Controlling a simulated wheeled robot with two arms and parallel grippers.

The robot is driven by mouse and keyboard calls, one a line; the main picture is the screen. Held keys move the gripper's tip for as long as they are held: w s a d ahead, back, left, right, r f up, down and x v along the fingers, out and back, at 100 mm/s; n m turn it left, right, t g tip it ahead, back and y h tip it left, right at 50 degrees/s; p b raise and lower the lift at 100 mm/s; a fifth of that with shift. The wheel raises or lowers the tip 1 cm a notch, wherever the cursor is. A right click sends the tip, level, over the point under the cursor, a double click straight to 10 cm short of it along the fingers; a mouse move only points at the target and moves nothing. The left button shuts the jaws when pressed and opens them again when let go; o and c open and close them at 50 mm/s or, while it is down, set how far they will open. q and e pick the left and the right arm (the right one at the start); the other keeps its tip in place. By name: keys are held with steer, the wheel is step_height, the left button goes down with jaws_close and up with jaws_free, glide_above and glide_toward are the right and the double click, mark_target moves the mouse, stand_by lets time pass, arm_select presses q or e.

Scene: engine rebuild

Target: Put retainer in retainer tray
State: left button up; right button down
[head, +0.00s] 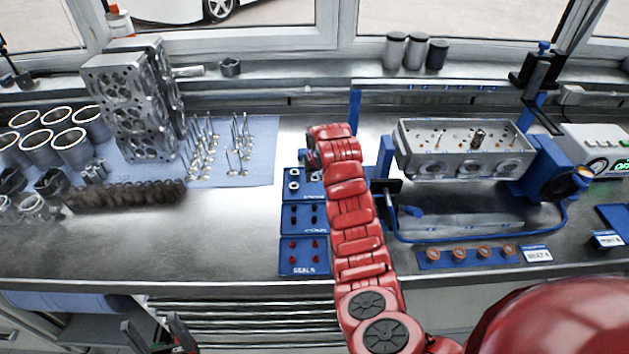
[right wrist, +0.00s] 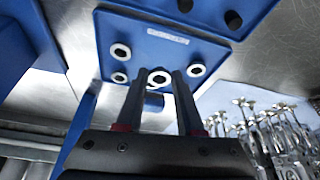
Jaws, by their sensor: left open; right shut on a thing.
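The blue retainer tray (right wrist: 160,22) fills the top of the right wrist view, with several pale ring-shaped retainers on it, such as one at its left (right wrist: 120,50) and one at its right (right wrist: 195,70). Another retainer (right wrist: 158,77) shows between the fingertips of my right gripper (right wrist: 159,85), which is shut on it at the tray's edge. I cannot tell whether this retainer touches the tray. In the head view the retainer tray (head: 303,196) is partly behind my red right arm, which hides the right gripper. My left gripper (head: 152,338) is open and empty at the bottom left.
Two more blue trays with small dark (head: 291,218) and red parts (head: 292,244) lie in front of the retainer tray. Valves (head: 232,160) stand on a blue mat at left. A cylinder head (head: 460,155) sits in a blue fixture at right. The bench front left is clear.

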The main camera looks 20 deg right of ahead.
mark_target(315, 181)
steer(key=shift+w+f, duration=0.1)
steer(key=shift+w, duration=0.15)
steer(key=shift+w+p, duration=0.15)
steer(key=shift+p, duration=0.2)
step_height(315, 181, down, 3)
steer(key=shift+f+p, duration=0.15)
steer(key=shift+p, duration=0.75)
steer(key=shift+f, duration=0.3)
steer(key=c, duration=0.5)
jaws_free()
